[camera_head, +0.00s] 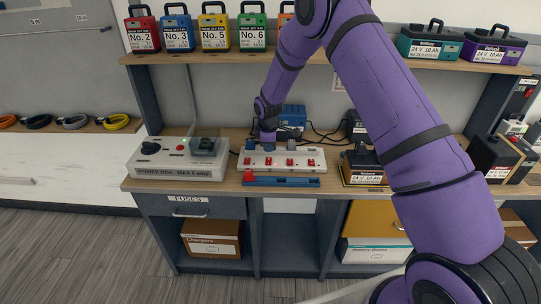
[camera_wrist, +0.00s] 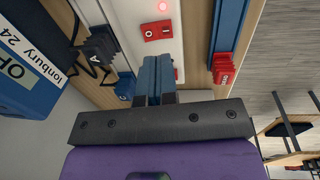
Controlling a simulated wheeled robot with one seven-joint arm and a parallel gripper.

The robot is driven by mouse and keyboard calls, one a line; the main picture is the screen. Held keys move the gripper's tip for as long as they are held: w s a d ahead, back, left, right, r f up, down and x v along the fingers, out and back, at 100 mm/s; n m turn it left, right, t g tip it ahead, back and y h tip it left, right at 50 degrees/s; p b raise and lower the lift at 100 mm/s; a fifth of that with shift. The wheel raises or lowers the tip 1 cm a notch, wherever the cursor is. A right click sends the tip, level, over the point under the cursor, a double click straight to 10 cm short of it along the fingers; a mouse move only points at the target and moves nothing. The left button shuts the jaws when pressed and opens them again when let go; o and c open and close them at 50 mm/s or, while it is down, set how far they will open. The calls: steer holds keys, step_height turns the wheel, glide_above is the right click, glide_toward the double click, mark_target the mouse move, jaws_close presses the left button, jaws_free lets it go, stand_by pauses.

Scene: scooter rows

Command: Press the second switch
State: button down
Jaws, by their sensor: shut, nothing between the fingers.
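A white switch strip (camera_head: 300,168) with several red switches in a row lies on the workbench in the head view. In the wrist view the white strip (camera_wrist: 140,12) runs up from my fingers, with one red switch (camera_wrist: 157,30) marked 0 and I just beyond the fingertips. A red light glows above that switch. My gripper (camera_head: 268,146) is over the left half of the strip, pointing down, shut and empty.
A blue bar with a red end (camera_head: 285,182) lies in front of the strip. A shelf (camera_head: 350,63) with batteries is above.

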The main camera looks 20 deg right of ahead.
mark_target(268, 159)
step_height(268, 159, up, 8)
steer(key=shift+s+a, duration=0.25)
steer(key=shift+s, duration=0.2)
steer(key=shift+w, duration=0.75)
steer(key=shift+d+f, duration=0.1)
steer(key=f, duration=0.4)
steer(key=w+f, duration=0.1)
steer(key=f, duration=0.8)
steer(key=shift+w+d+f, duration=0.25)
steer(key=shift+w+f, duration=0.05)
steer(key=shift+f, duration=0.05)
